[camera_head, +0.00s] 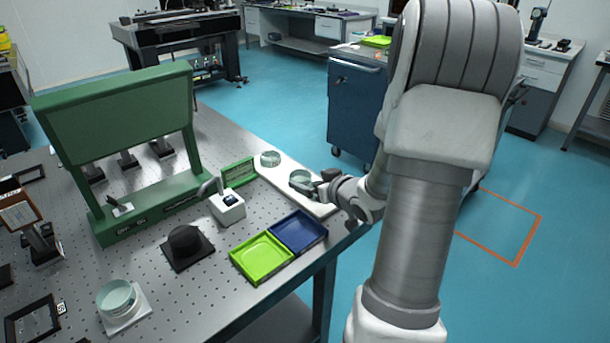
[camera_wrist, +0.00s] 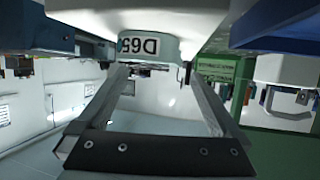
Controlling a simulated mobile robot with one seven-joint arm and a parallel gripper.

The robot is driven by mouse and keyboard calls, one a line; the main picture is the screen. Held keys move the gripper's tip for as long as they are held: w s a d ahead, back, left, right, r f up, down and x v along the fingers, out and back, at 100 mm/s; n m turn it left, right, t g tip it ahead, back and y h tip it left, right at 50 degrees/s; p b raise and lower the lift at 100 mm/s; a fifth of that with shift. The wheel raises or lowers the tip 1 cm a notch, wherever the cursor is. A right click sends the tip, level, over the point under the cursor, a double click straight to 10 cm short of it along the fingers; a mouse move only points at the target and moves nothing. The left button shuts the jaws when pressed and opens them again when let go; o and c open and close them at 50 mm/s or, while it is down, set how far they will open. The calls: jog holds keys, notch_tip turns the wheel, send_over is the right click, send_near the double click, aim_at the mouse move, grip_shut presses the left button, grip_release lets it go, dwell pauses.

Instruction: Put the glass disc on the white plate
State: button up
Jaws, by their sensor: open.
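In the head view, a glass disc (camera_head: 300,178) lies on a long white plate (camera_head: 322,208) near the table's right edge. A second glass disc (camera_head: 270,158) lies farther back on it. A larger pale glass disc (camera_head: 115,295) rests on a square white plate (camera_head: 141,312) at the front left. My gripper (camera_head: 315,188) is beside the nearer disc on the long plate. In the wrist view, which appears upside down, my open gripper (camera_wrist: 153,70) points at a pale disc marked D65 (camera_wrist: 145,46), which shows between the fingertips. Contact cannot be told.
A green tray (camera_head: 262,258) and a blue tray (camera_head: 299,232) sit at the table's front edge. A white block device (camera_head: 227,206), a black mount (camera_head: 186,246) and a tall green frame (camera_head: 120,110) stand to the left. Bare perforated tabletop lies between them.

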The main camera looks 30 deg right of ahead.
jog(key=p+v, duration=0.1)
jog(key=v, duration=0.6)
jog(key=shift+s+r, duration=0.1)
jog(key=shift+s, duration=0.3)
jog(key=shift+p, duration=0.3)
